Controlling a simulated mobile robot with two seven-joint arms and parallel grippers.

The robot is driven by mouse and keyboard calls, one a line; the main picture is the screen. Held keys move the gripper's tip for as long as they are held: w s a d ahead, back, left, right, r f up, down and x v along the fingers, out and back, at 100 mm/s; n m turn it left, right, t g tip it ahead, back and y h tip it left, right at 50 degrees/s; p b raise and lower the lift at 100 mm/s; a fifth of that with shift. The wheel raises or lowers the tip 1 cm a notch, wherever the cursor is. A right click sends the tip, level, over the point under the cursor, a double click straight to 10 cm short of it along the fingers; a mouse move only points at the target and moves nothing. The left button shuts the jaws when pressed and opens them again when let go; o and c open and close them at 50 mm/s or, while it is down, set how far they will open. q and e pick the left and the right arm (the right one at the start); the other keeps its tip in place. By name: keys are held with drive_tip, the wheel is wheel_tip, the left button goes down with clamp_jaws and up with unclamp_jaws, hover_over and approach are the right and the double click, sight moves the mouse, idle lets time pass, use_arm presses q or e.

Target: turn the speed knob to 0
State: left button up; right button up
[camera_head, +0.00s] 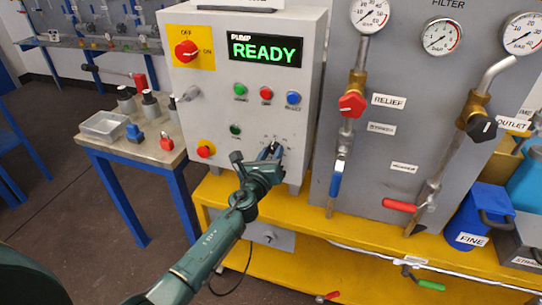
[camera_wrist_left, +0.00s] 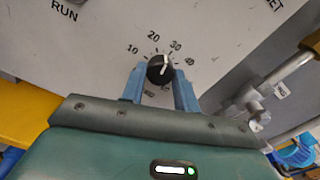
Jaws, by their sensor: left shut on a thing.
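The speed knob (camera_wrist_left: 160,68) is a small black round knob on the grey panel, in the middle of the left wrist view. Its white mark points up and slightly right, between the printed 20 and 30. My left gripper (camera_wrist_left: 160,84) has one blue finger on each side of the knob and is shut on it. In the head view my left gripper (camera_head: 270,152) is at the lower right of the pump control box (camera_head: 215,100), and hides the knob there. The labels below the knob are partly hidden. My right gripper is not in view.
The box carries a green READY display (camera_head: 265,50), a red OFF/ON switch (camera_head: 187,51), several buttons and a red emergency button (camera_head: 205,149). A filter panel (camera_head: 400,80) with gauges and valves stands right. A side table (camera_head: 125,148) holds a tray and small parts.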

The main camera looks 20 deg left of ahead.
use_arm(q)
drive_tip(key=n+b, duration=0.1)
drive_tip(key=n, duration=0.6)
drive_tip(key=shift+f, duration=0.1)
drive_tip(key=n+b, duration=0.1)
drive_tip(key=n, duration=0.5)
drive_tip(key=shift+d+n, duration=0.1)
drive_tip(key=shift+n, duration=0.3)
drive_tip(key=n, duration=0.5)
drive_tip(key=shift+n, duration=0.3)
drive_tip(key=n, duration=0.5)
drive_tip(key=shift+r+p, duration=0.2)
drive_tip(key=shift+p, duration=0.15)
drive_tip(key=shift+n, duration=0.3)
drive_tip(key=o, duration=1)
drive_tip(key=shift+c, duration=0.2)
